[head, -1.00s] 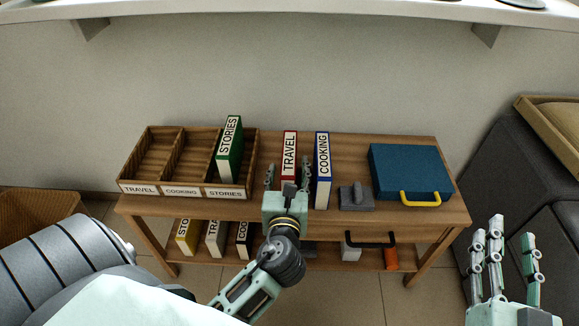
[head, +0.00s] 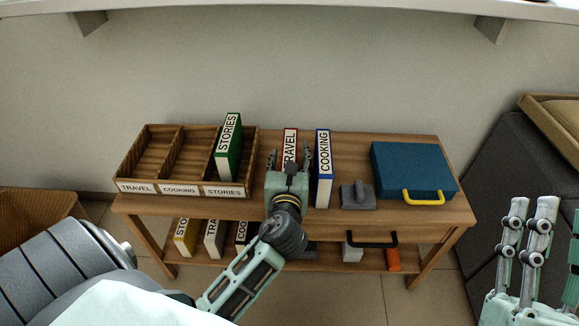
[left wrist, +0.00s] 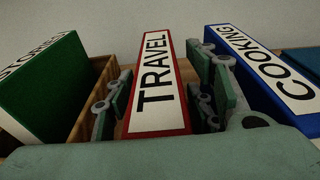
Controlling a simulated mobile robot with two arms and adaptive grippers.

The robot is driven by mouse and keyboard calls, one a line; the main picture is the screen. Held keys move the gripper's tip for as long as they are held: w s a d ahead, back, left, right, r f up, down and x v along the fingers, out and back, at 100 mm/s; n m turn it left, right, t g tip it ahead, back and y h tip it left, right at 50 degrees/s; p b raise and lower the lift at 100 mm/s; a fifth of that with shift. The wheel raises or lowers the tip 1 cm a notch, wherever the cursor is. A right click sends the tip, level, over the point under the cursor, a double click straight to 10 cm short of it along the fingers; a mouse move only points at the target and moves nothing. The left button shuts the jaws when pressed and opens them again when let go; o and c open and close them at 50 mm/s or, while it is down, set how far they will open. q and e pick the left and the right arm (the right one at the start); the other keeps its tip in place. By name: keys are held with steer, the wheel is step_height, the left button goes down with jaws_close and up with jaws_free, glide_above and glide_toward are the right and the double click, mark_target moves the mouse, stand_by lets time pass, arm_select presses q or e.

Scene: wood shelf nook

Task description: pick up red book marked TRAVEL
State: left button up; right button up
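The red book marked TRAVEL (head: 290,140) stands upright on the wooden table top, left of the blue COOKING book (head: 323,165). My left gripper (head: 289,160) is open around it, with fingers on both sides. The left wrist view shows the red book (left wrist: 156,85) between the fingers, its white TRAVEL spine facing up toward the camera. A gap shows on the right; contact on the left is unclear. The palm hides the book's lower part in the head view. My right gripper (head: 548,222) is open and empty at the far right, away from the table.
A wooden sorter (head: 136,188) labelled TRAVEL, COOKING, STORIES stands left, with a green STORIES book (head: 228,145) in its right compartment. Right of the COOKING book are a grey block with a handle (head: 357,198) and a blue case (head: 410,170). More books sit on the lower shelf.

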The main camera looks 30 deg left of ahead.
arm_select(q)
jaws_close()
steer(key=shift+r, duration=0.1)
stand_by(0.5)
